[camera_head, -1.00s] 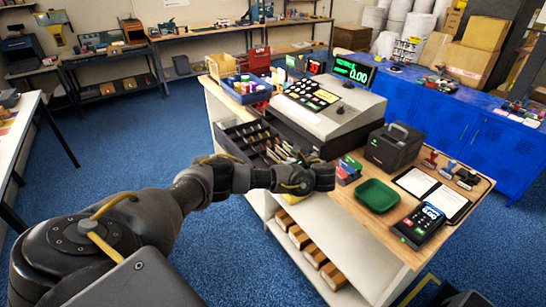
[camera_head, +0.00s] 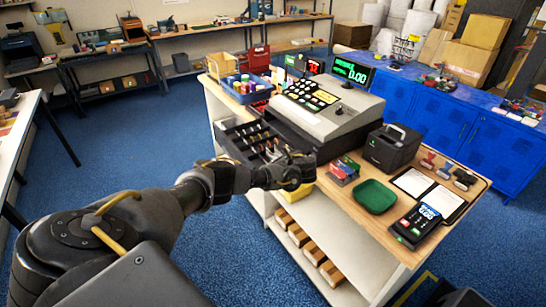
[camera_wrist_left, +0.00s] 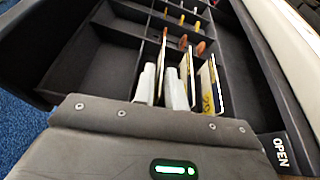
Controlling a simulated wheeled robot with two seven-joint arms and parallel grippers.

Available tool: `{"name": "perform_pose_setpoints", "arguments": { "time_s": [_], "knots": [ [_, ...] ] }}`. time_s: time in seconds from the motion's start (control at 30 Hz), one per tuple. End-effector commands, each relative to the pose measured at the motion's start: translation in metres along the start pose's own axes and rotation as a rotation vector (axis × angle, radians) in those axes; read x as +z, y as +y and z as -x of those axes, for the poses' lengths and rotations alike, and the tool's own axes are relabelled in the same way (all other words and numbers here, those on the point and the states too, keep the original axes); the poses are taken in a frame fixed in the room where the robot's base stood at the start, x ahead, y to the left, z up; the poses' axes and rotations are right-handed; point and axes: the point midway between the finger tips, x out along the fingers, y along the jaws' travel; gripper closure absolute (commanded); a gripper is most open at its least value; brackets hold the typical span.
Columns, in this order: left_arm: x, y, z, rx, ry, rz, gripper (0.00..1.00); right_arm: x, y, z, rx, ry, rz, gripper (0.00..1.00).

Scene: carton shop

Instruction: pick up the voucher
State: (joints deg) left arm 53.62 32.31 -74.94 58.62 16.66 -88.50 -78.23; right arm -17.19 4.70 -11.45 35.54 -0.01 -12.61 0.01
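The cash drawer (camera_head: 226,140) is pulled out below the register, with its dark compartments showing. My left gripper (camera_head: 298,170) is over its near end; in the left wrist view its two pale fingers (camera_wrist_left: 162,88) reach down into the drawer. A thin upright slip (camera_wrist_left: 162,62) stands between the fingers. Other upright slips (camera_wrist_left: 211,88) stand just to their right, one with yellow and dark print. I cannot tell which slip is the voucher, or whether the fingers touch the one between them. My right gripper is not in view.
The register (camera_head: 325,112) stands behind the drawer. A black printer (camera_head: 392,148), green tray (camera_head: 375,196), card terminal (camera_head: 416,226) and small coloured boxes (camera_head: 344,171) stand to the right. The drawer's side wall with an OPEN label (camera_wrist_left: 281,152) lies close to my left gripper's right.

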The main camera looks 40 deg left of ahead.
Motion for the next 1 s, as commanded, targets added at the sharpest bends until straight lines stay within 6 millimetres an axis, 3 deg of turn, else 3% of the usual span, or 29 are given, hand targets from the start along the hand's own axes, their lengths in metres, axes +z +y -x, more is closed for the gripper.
{"name": "perform_pose_setpoints", "arguments": {
  "time_s": [0.3, 0.5, 0.6, 1.0],
  "knots": [
    [0.000, 0.000, -0.026, -0.001, 0.001, 0.000, 0.87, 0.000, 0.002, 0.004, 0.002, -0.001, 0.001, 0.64],
    [0.000, 0.000, -0.027, -0.001, 0.001, 0.000, 0.87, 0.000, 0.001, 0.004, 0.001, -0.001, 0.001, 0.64],
    [0.000, 0.000, -0.027, -0.001, 0.001, 0.000, 1.00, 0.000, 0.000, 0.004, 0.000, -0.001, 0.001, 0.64],
    [0.000, 0.000, -0.026, 0.000, 0.001, 0.000, 1.00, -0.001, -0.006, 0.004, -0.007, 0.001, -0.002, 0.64]
  ]
}}
